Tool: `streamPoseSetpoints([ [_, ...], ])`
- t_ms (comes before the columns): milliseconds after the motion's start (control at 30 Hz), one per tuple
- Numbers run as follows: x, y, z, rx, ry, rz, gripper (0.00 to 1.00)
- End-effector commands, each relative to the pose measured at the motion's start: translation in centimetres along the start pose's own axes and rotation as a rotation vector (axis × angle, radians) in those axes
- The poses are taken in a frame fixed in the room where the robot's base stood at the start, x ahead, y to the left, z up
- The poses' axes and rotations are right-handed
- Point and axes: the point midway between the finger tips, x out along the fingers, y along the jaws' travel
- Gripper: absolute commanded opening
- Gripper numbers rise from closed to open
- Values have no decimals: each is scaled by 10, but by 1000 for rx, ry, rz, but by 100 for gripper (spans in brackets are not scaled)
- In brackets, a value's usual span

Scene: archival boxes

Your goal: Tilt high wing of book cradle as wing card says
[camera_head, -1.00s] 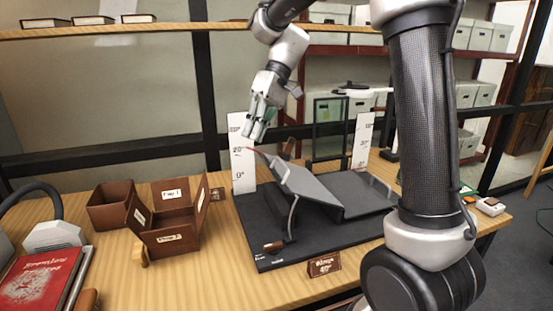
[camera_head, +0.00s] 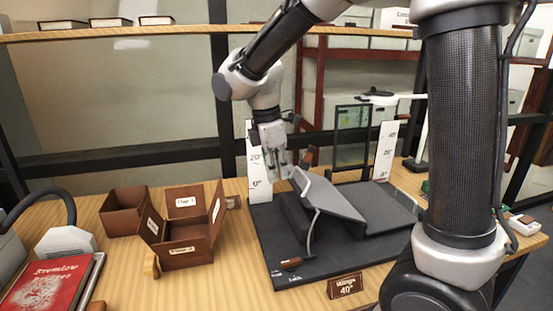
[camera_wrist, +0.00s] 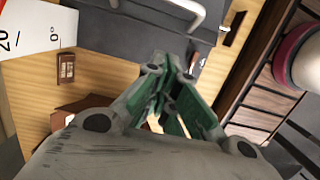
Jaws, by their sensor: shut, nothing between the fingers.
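The book cradle has a black base (camera_head: 330,262) with two grey wings. Its left wing (camera_head: 330,196) is raised and slopes down to the right; the right wing (camera_head: 378,203) lies lower and flatter. A bent metal rod with a brown-handled end (camera_head: 291,263) stands at the front. The wing card (camera_head: 345,286) reads "Wings 40°". White scale cards stand behind left (camera_head: 258,185) and right (camera_head: 386,150). My gripper (camera_head: 278,174) is shut and empty, beside the left wing's raised edge, in front of the left scale. Contact cannot be told. It also shows in the wrist view (camera_wrist: 170,62).
Brown open boxes (camera_head: 184,244) stand left of the cradle on the wooden table. A red book (camera_head: 45,288) and a grey lamp-like object (camera_head: 66,241) are further left. A black frame (camera_head: 352,140) stands behind the cradle. A shelf (camera_head: 150,32) runs above.

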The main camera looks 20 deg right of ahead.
Motion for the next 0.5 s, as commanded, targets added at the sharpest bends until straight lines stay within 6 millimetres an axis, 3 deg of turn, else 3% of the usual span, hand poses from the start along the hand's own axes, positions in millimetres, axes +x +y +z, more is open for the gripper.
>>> streamPoseSetpoints([
  [200, 46, -1, 1, 3, -1, -4, 0],
  [300, 37, 0, 18, 7, 2, 1, 0],
  [500, 30, 0, 35, 4, 2, 0, 0],
])
